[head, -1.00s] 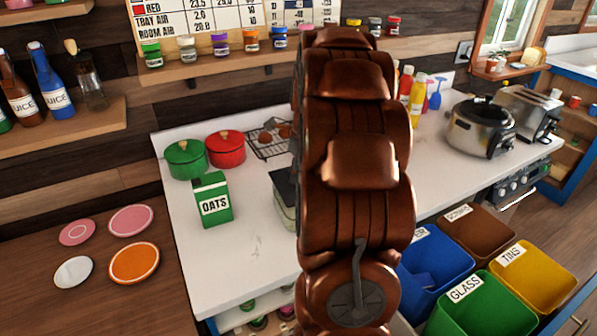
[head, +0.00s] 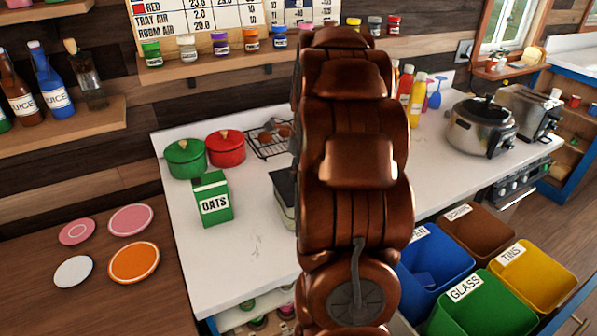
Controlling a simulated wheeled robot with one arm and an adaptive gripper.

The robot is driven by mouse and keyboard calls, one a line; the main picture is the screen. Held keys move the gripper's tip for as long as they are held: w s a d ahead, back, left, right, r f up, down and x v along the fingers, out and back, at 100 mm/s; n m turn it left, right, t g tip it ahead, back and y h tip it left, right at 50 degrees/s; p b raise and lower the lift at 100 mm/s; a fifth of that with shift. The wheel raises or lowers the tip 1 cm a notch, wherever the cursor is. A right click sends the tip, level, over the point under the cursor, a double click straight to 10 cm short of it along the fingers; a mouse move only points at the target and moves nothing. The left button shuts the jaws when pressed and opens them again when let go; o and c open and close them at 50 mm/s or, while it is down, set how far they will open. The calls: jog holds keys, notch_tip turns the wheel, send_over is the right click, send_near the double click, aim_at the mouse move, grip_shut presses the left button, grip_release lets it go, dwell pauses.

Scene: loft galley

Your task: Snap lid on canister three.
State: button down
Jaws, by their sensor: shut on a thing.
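My brown arm stands upright through the middle of the head view and covers much of the counter behind it. My gripper does not show, so what it holds is hidden. A pale, clear-sided container (head: 284,205) with a dark top edge shows partly at the arm's left side, on the white counter (head: 240,262). I cannot tell whether it is one of the canisters, nor its number. No loose lid can be made out.
A green oats box (head: 213,199), a green pot (head: 185,158), a red pot (head: 226,148) and a wire rack (head: 268,142) stand on the counter's left part. A slow cooker (head: 480,126) stands at right. Labelled bins, including a green glass bin (head: 482,312), stand below the counter.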

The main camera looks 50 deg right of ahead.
jog(key=shift+c, duration=1.9)
grip_release()
jog(key=shift+r, duration=0.1)
jog(key=shift+r+p, duration=1.3)
jog(key=shift+r, duration=2.1)
grip_shut()
jog(key=shift+f+b, duration=0.55)
jog(key=shift+f, duration=1.25)
